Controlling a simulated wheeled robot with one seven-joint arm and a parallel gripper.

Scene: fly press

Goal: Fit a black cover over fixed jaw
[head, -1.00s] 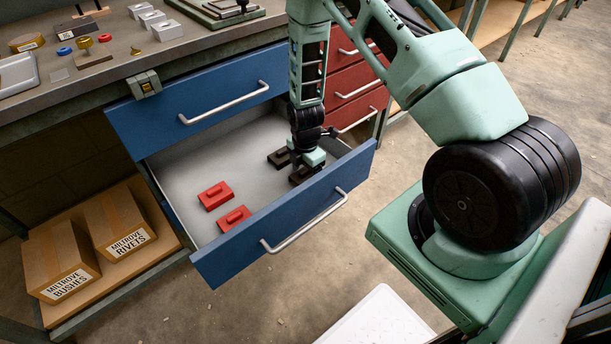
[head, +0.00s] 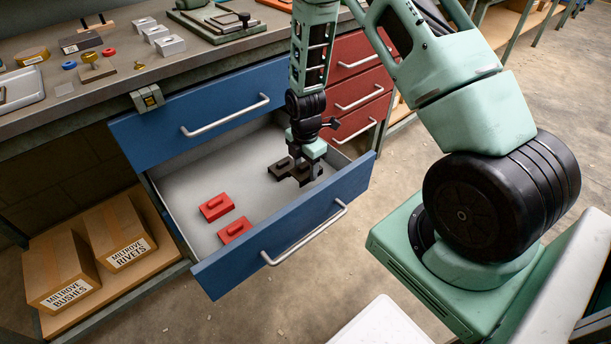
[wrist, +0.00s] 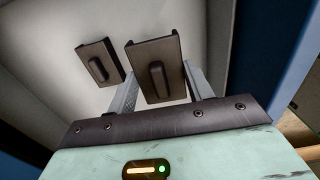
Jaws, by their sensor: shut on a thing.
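My gripper (head: 305,172) is over the right part of the open blue drawer (head: 190,155), shut on a black cover. In the wrist view the held black cover (wrist: 157,66) sits between the two fingers, its raised rib facing the camera. A second black cover (wrist: 100,62) lies on the drawer floor beside it; it also shows in the head view (head: 279,169), just left of the gripper. A green-based vise-like fixture (head: 214,24) stands on the bench top at the back. I cannot tell which part of it is the fixed jaw.
Two red covers (head: 216,207) lie in the drawer's left half. The drawer front (head: 235,262) and its handle stand out in front. The bench (head: 85,100) carries grey blocks, rings, brass parts and a tray. Cardboard boxes (head: 62,270) sit on the shelf below.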

